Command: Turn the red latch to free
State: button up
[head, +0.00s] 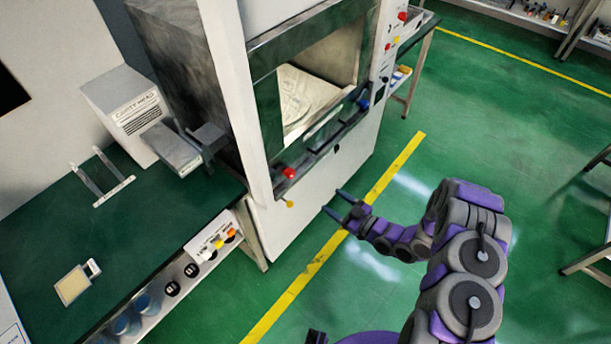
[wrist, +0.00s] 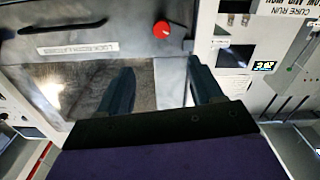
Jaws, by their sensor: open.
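The red latch (head: 289,172) is a round red knob at the lower left of the cabinet's opening in the head view. In the wrist view a red knob (wrist: 162,28) shows on a grey metal panel, beyond the fingertips. My gripper (head: 333,201) is in front of the cabinet, to the right of the red latch and apart from it. In the wrist view my gripper (wrist: 160,66) has its two dark fingers spread, with nothing between them. The latch's pointing direction is too small to tell.
The cabinet (head: 310,200) has a dark rail below its opening with a blue knob (head: 364,104). Red and yellow buttons (head: 402,16) sit on its right side. A green-topped bench (head: 150,225) with a grey box (head: 125,110) stands left.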

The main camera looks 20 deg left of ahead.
send_near(293, 175)
jog(key=s+d, duration=0.2)
jog(key=x, duration=0.3)
jog(key=b+x, duration=0.1)
jog(key=x, duration=0.3)
jog(key=b+x, duration=0.1)
jog(key=x, duration=0.3)
jog(key=shift+w+a+f, duration=0.15)
jog(key=shift+w+f, duration=0.15)
jog(key=shift+w+a+r, duration=0.1)
jog(key=shift+w+a, duration=0.05)
jog(key=shift+w, duration=0.05)
jog(key=shift+w+d+r, duration=0.3)
jog(key=shift+d, duration=0.15)
jog(key=shift+a+f, duration=0.2)
jog(key=shift+a, duration=0.5)
jog(key=shift+s+a, duration=0.1)
jog(key=shift+a, duration=0.1)
jog(key=c, duration=0.3)
jog(key=shift+d, duration=0.25)
jog(key=c, duration=0.8)
